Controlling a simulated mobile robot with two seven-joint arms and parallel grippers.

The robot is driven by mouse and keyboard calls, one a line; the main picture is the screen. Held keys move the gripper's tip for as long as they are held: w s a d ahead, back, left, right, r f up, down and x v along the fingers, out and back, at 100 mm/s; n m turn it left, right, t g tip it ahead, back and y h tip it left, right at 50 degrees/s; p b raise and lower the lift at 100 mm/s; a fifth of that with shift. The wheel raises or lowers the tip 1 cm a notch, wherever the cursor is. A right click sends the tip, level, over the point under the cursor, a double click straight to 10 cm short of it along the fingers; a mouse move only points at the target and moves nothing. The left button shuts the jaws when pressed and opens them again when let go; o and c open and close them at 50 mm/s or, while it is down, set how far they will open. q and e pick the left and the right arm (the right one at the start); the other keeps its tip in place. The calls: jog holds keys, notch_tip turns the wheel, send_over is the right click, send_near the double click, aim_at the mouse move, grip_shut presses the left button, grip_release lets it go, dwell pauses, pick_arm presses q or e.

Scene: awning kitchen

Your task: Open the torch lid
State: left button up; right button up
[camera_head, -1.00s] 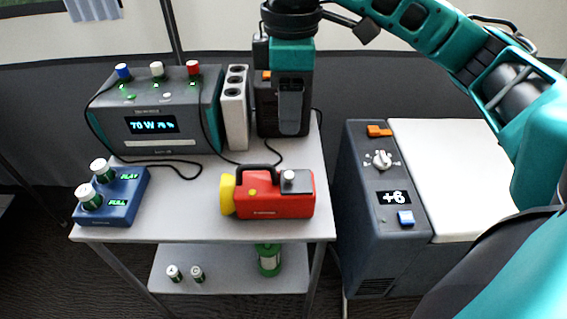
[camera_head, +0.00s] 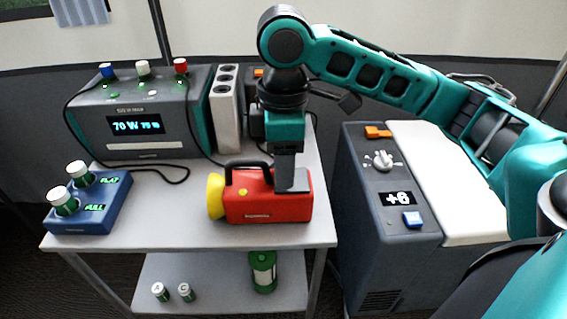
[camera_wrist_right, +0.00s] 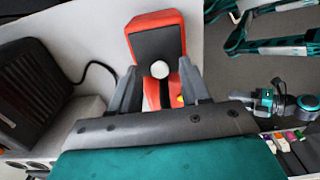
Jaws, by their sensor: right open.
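The torch (camera_head: 262,207) lies on the table top, red with a yellow head at the left and a black handle. Its rear end is partly hidden by my right gripper (camera_head: 291,183), which points down over it. In the right wrist view, the torch (camera_wrist_right: 153,22) has a dark panel, apparently its lid (camera_wrist_right: 158,42), with a round white knob (camera_wrist_right: 160,71). My right gripper (camera_wrist_right: 160,82) is open, with one finger on each side of the knob. Whether the fingers touch it I cannot tell. The lid looks shut. My left gripper is out of view.
A grey power unit (camera_head: 135,148) with a cable stands behind the torch, beside a white battery rack (camera_head: 226,115). A blue battery box (camera_head: 95,205) is at the left. A cooler (camera_head: 385,245) stands right of the table. The lower shelf (camera_head: 215,293) holds a green lantern and batteries.

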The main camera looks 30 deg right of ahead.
grip_shut()
dwell(0.4)
jog(key=shift+r, duration=0.1)
